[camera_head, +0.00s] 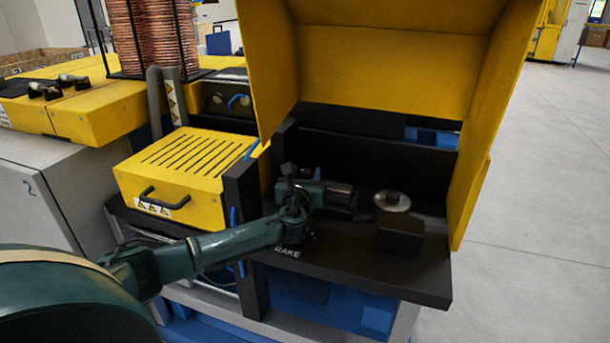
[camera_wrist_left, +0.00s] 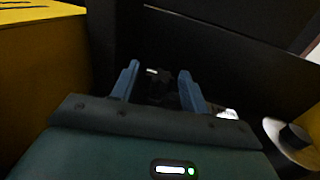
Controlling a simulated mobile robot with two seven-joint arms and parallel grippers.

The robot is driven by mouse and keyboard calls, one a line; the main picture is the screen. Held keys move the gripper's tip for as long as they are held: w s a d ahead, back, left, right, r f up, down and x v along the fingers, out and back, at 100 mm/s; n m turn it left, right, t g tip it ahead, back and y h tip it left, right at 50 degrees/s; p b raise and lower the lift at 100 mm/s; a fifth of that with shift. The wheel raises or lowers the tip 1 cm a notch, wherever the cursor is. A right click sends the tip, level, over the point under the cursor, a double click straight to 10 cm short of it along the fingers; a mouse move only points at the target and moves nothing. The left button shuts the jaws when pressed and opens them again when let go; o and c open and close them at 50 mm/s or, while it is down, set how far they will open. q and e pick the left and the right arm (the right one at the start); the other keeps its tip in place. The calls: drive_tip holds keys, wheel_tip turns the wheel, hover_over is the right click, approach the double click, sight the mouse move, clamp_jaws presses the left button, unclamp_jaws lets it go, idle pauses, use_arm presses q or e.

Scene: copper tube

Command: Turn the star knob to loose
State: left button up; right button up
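The star knob (camera_wrist_left: 160,86) is a small dark lobed shape in the left wrist view, against the black interior of the machine. My left gripper (camera_wrist_left: 161,92) is open, with one blue finger on each side of the knob and dark gaps between. I cannot tell how far the knob reaches between the fingers. In the head view my left gripper (camera_head: 318,190) is inside the yellow hood, above the black shelf, and I cannot make out the knob there. My right gripper is in neither view.
The yellow hood (camera_head: 385,75) rises around the work area, with side walls left and right. A round metal disc (camera_head: 392,203) and a black block (camera_head: 400,234) stand right of the gripper on the black shelf (camera_head: 350,262). A yellow slotted box (camera_head: 185,165) stands left.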

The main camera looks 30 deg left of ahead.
use_arm(q)
clamp_jaws()
drive_tip(key=shift+a, duration=0.1)
drive_tip(key=m+t+h+b, duration=0.1)
drive_tip(key=m+h, duration=0.1)
drive_tip(key=h, duration=0.1)
drive_tip(key=shift+s+a+f, duration=0.1)
drive_tip(key=shift+a, duration=0.05)
drive_tip(key=shift+m+h, duration=0.5)
drive_tip(key=shift+h, duration=0.2)
drive_tip(key=shift+o, duration=1.5)
unclamp_jaws()
drive_tip(key=shift+s+d+b, duration=0.1)
drive_tip(key=shift+s+d, duration=0.1)
drive_tip(key=shift+s, duration=1.05)
drive_tip(key=shift+s+d+b, duration=0.15)
drive_tip(key=shift+s+d, duration=0.1)
drive_tip(key=shift+s, duration=0.95)
drive_tip(key=shift+s+d+b, duration=0.1)
drive_tip(key=shift+s+d, duration=0.1)
drive_tip(key=shift+s, duration=1.05)
